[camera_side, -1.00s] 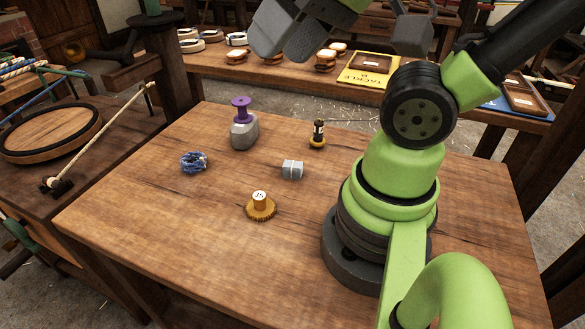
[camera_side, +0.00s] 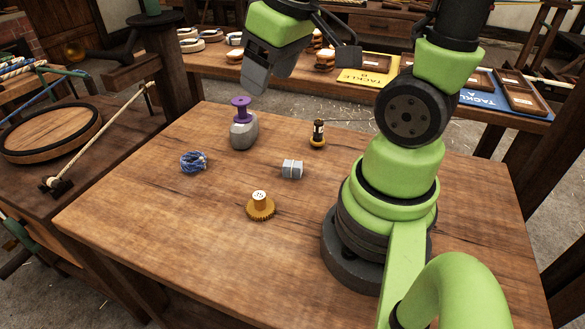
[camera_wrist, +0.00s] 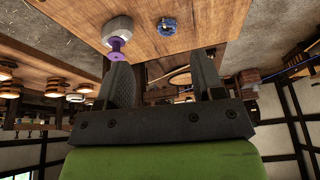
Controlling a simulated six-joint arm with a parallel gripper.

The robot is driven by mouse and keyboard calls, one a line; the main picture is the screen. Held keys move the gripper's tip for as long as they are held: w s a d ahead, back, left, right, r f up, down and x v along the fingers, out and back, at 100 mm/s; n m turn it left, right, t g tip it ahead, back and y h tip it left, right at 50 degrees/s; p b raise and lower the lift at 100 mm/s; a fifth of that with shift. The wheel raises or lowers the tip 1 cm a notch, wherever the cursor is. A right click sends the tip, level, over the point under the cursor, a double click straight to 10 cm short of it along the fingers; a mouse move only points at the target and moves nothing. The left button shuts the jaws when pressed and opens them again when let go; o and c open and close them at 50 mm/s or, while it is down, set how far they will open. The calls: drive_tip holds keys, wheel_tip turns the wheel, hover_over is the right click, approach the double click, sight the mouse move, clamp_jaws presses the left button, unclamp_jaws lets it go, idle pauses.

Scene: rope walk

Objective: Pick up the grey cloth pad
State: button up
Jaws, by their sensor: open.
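The grey cloth pad (camera_side: 291,169) is a small folded grey bundle with a light band around it. It lies on the middle of the wooden table in the side view. It does not show in the wrist view. My gripper (camera_side: 303,70) is high above the far side of the table, well apart from the pad. Its two dark fingers are spread, with nothing between them; they also show in the wrist view (camera_wrist: 164,78).
On the table (camera_side: 190,230) are a purple spool (camera_side: 241,106) on a grey weight (camera_side: 243,132), a blue rope coil (camera_side: 193,162), a brass gear-edged piece (camera_side: 260,207) and a small dark-and-brass tool (camera_side: 318,136). The front left of the table is clear.

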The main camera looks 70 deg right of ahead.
drive_tip(key=d+f+n+g, duration=0.1)
drive_tip(key=d+f+g, duration=0.1)
drive_tip(key=d+f, duration=0.35)
drive_tip(key=n+g, duration=0.2)
drive_tip(key=n, duration=0.1)
approach(297, 164)
drive_tip(key=shift+s+f, duration=0.25)
drive_tip(key=shift+s, duration=0.15)
wheel_tip(297, 164, down, 4)
drive_tip(key=shift+f, duration=0.15)
drive_tip(key=shift+w+d+f, duration=0.1)
drive_tip(key=shift+w+f, duration=0.1)
drive_tip(key=shift+f, duration=1.1)
drive_tip(key=shift+w+d+f, duration=0.1)
drive_tip(key=shift+w+f, duration=0.15)
drive_tip(key=shift+f, duration=1.1)
drive_tip(key=c, duration=1)
